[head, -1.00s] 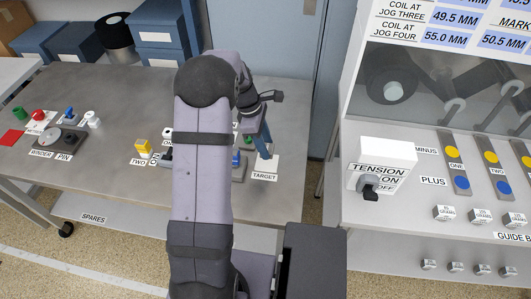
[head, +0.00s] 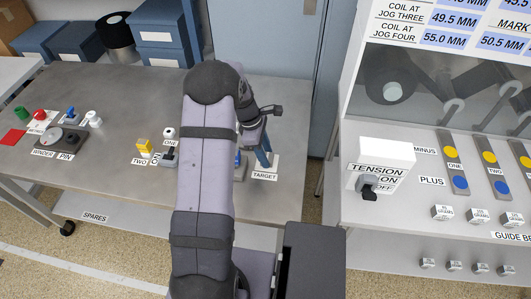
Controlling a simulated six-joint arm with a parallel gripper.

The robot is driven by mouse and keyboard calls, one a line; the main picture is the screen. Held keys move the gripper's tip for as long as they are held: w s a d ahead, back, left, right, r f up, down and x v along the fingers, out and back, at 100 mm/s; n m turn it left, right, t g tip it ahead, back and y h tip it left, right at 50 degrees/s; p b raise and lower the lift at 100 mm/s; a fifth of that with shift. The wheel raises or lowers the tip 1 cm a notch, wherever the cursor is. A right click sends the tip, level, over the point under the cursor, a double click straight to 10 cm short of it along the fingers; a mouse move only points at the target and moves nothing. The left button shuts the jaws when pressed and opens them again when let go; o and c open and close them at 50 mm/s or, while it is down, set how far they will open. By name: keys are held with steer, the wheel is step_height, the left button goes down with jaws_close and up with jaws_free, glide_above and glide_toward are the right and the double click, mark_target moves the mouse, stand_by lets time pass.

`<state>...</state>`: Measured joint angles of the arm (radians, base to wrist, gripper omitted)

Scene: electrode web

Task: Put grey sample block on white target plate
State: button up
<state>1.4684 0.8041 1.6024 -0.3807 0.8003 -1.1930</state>
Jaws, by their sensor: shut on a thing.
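My gripper (head: 263,157) is at the right end of the steel table, low over the spot with the TARGET label (head: 264,175). One blue-grey finger shows. The rest of the gripper is partly behind my own arm. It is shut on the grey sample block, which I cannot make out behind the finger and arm. A small pale edge of the white target plate (head: 272,158) shows beside the finger. Whether the block touches the plate cannot be seen.
Blue boxes (head: 158,30) stand at the back. To the right is a separate bench with a tension switch box (head: 387,157).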

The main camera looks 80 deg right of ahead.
steer(key=shift+f, duration=0.2)
steer(key=o, duration=1.1)
steer(key=shift+c, duration=0.2)
steer(key=shift+r, duration=0.1)
steer(key=b+v, duration=0.2)
steer(key=v, duration=1)
steer(key=shift+r, duration=0.15)
